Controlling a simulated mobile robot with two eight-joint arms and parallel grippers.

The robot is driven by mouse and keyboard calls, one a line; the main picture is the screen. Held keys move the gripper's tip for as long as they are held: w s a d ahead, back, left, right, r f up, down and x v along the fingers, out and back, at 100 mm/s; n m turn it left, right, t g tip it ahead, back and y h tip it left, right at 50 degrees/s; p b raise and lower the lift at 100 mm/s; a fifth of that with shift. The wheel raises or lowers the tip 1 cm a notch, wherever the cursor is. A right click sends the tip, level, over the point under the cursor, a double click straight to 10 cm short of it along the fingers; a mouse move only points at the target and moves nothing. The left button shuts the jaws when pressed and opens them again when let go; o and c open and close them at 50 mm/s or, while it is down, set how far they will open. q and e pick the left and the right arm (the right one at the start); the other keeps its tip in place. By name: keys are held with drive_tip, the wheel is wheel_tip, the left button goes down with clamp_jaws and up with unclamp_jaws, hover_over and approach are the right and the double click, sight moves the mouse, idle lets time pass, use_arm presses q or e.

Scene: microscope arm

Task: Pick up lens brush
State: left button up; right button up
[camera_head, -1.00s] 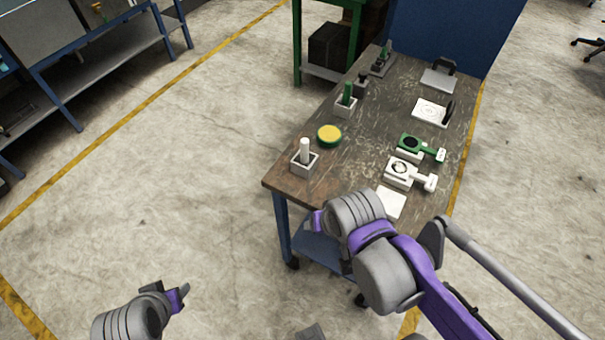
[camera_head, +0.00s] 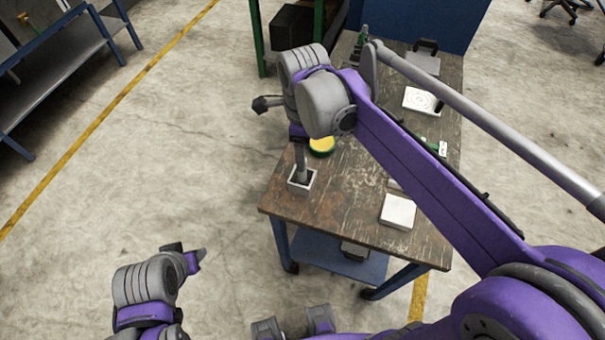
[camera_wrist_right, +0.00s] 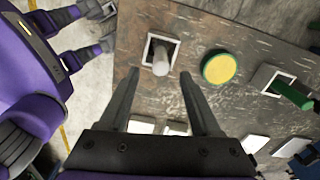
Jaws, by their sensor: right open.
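A white upright cylinder (camera_wrist_right: 160,58) stands in a square grey holder (camera_wrist_right: 150,42) in the right wrist view; the holder also shows at the table's near left corner in the head view (camera_head: 291,186). A dark green cylinder (camera_wrist_right: 292,95) stands in a second holder. I cannot tell for sure which one is the lens brush. My right gripper (camera_wrist_right: 160,76) is open and empty, its fingertips either side of the white cylinder's line but apart from it. In the head view my right arm hides part of the table. My left gripper (camera_head: 190,258) is over the floor, left of the table.
A round yellow and green tin (camera_wrist_right: 219,68) lies beside the white cylinder's holder. The wooden table (camera_head: 335,205) also bears a white square block (camera_head: 398,211) and a white plate (camera_head: 421,101) farther back. The tabletop between holder and block is clear.

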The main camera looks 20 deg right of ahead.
sight(302, 174)
wheel_tip(302, 174, down, 8)
drive_tip(key=shift+w+a, duration=0.15)
idle(0.3)
drive_tip(key=shift+c, duration=0.2)
clamp_jaws()
